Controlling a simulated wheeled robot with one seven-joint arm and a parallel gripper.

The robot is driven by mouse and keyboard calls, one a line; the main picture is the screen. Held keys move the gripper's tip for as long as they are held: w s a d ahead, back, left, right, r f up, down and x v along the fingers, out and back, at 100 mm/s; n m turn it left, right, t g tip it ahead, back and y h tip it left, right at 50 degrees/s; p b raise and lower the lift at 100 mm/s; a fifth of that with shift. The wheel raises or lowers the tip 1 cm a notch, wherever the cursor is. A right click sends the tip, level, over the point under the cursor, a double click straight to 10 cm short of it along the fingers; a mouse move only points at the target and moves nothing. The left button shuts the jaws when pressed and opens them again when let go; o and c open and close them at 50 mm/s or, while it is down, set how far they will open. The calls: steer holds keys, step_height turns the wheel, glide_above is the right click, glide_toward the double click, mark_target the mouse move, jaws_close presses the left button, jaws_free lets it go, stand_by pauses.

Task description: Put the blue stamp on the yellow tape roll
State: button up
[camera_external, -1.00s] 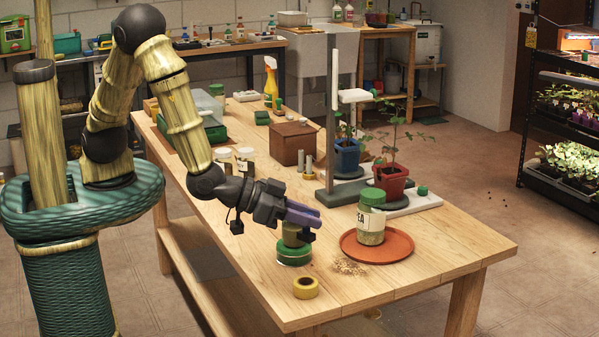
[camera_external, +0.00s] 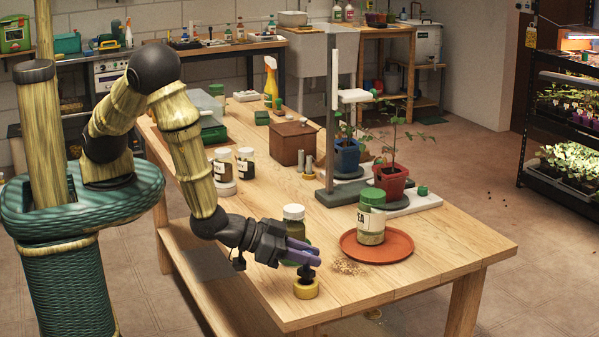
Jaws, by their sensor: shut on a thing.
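My gripper (camera_external: 312,257), with purple fingers, is low over the front of the table, directly above the yellow tape roll (camera_external: 306,291). It is shut on a small dark thing, apparently the stamp (camera_external: 306,273), between the fingertips and the roll. Its blue colour does not show clearly. The stamp looks upright, its lower end at the top of the roll. I cannot tell whether it rests on the roll or hangs just above it. The roll lies flat near the table's front edge.
A jar with a pale lid (camera_external: 294,213) stands just behind my gripper. A green-lidded jar (camera_external: 371,222) stands on an orange saucer (camera_external: 403,249) to the right. Spilled seeds (camera_external: 349,267) lie between saucer and roll. The table front right is clear.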

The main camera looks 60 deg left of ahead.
steer(key=shift+f, duration=0.5)
steer(key=shift+f, duration=0.1)
steer(key=shift+f, duration=0.15)
steer(key=o, duration=1)
steer(key=shift+r, duration=0.3)
steer(key=b+v, duration=0.1)
steer(key=v, duration=1.1)
steer(key=shift+f, duration=0.15)
